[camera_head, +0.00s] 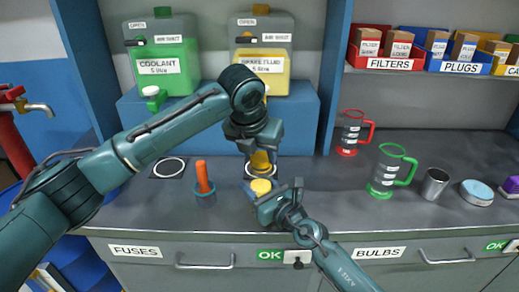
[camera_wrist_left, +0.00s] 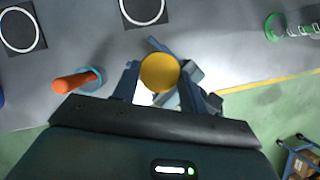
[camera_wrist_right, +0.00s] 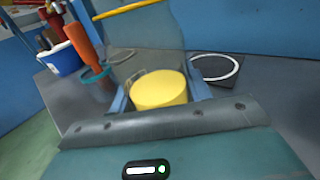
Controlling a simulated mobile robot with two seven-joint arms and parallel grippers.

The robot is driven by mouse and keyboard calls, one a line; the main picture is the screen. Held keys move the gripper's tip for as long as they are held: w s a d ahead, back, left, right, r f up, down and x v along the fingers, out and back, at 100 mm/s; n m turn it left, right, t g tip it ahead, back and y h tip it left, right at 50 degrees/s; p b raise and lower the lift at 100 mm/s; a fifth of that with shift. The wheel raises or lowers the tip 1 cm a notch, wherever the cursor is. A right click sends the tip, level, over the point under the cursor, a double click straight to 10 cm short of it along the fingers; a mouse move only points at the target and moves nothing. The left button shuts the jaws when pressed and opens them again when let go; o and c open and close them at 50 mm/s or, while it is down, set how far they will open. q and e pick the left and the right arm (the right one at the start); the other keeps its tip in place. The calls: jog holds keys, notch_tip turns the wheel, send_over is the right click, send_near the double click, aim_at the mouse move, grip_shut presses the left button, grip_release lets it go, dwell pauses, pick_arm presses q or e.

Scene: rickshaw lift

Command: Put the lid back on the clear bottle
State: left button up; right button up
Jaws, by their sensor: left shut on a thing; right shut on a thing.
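My left gripper (camera_head: 261,150) points down, shut on the yellow lid (camera_head: 260,160). The lid (camera_wrist_left: 160,72) is round and lies over the bottle in the left wrist view. I cannot tell whether lid and bottle touch.
A cup with an orange-handled tool (camera_head: 203,180) stands left of the bottle. A ring mat (camera_head: 168,168) lies further left. Coolant (camera_head: 164,60) and brake fluid (camera_head: 262,55) jugs stand behind on a blue block. Green (camera_head: 390,170) and red (camera_head: 353,133) jugs stand right.

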pick_arm(q)
jog(key=shift+f, duration=0.2)
jog(key=shift+w+a+m+g+h, duration=0.1)
jog(key=shift+m+g+h, duration=0.3)
jog(key=shift+m, duration=1.2)
jog(key=o, duration=1)
jog(key=shift+c, duration=0.2)
jog(key=shift+r, duration=2.25)
jog(key=shift+c, duration=0.4)
